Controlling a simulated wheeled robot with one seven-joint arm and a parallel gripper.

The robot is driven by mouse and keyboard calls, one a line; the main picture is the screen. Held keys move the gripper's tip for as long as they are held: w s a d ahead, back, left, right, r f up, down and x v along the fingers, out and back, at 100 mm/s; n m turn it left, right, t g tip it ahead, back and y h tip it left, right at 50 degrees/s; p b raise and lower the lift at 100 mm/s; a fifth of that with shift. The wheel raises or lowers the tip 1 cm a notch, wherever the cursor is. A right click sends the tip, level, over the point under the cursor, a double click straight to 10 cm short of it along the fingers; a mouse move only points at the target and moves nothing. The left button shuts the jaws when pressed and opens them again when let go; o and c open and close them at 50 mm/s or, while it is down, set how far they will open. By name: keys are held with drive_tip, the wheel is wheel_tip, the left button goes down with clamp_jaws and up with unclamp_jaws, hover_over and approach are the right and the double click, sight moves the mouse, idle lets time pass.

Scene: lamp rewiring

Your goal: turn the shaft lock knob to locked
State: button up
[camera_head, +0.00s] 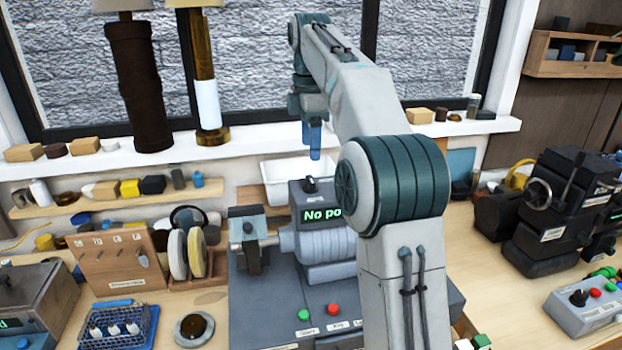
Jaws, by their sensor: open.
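My gripper (315,140), with blue fingers, points down in front of the window, above the grey machine (268,305); it is open and I see nothing between the fingers. The machine has a ribbed motor housing (322,243), a partly covered green display reading "No po...", and a black knob (311,184) on top. My gripper appears above this knob and apart from it. On the machine's front panel are a green button (303,315), a red button (333,309) and a label beginning with "L" at my arm's edge. I cannot tell which control is the shaft lock knob; my arm hides part of the panel.
A clamp-like metal block (247,240) stands at the machine's left end. Buffing wheels (187,253) and a wooden tool rack (110,265) stand left of it. A white bin (290,170) sits behind. Black machinery (565,215) and a control box (590,305) are at right.

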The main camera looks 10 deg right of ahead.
sight(311, 179)
wheel_tip(311, 179, down, 8)
drive_tip(key=shift+f+b, duration=0.1)
drive_tip(key=shift+b, duration=0.25)
drive_tip(key=c, duration=1)
